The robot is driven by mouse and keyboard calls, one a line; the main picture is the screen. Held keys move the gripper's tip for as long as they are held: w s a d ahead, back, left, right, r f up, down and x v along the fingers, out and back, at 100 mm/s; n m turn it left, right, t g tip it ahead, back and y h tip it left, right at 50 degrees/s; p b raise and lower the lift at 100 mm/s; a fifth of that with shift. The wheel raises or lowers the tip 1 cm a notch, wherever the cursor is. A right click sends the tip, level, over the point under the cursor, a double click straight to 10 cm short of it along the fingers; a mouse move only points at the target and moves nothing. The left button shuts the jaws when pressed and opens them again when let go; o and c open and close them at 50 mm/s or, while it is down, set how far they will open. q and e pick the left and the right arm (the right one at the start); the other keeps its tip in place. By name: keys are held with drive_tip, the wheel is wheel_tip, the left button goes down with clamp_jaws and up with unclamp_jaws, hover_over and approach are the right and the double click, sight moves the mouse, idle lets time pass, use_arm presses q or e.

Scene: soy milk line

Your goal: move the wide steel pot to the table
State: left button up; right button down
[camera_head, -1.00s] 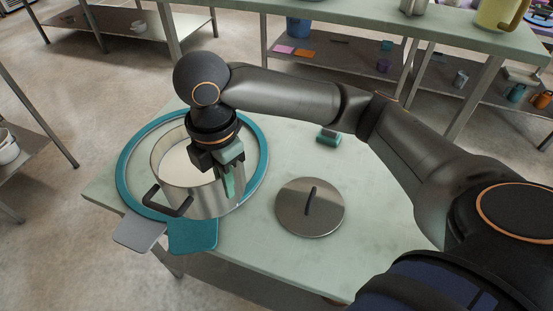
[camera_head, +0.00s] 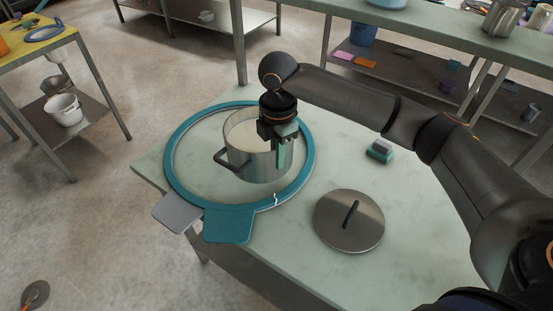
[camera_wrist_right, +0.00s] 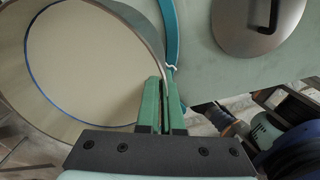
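The wide steel pot (camera_head: 262,165), upright with pale liquid inside, is within the teal ring (camera_head: 172,157) on the pale green table (camera_head: 290,265). I cannot tell whether its base touches the surface. Its dark side handle (camera_head: 230,163) points front left. My right gripper (camera_head: 285,155) is at the pot's right rim, pointing down. In the right wrist view the pot wall (camera_wrist_right: 135,35) runs between the closed fingers (camera_wrist_right: 162,108), which grip it. My left gripper is not in view.
A round steel lid (camera_head: 335,222) lies right of the ring. A teal and grey block (camera_head: 380,151) is behind it. A teal tab (camera_head: 230,225) and a grey tab (camera_head: 178,213) stick out at the ring's front. The table's front right is clear.

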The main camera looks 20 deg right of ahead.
drive_tip(key=shift+w+d+f, duration=0.3)
drive_tip(key=shift+w+f, duration=0.4)
drive_tip(key=shift+w+d+f, duration=0.3)
drive_tip(key=shift+w+f, duration=0.35)
drive_tip(key=shift+w, duration=0.05)
drive_tip(key=shift+f, duration=1.4)
drive_tip(key=c, duration=1.5)
unclamp_jaws()
drive_tip(key=shift+s+f, duration=0.25)
drive_tip(key=shift+f, duration=0.05)
drive_tip(key=o, duration=0.4)
drive_tip(key=shift+r, duration=0.1)
wheel_tip(320, 180, up, 12)
drive_tip(key=shift+s, duration=0.15)
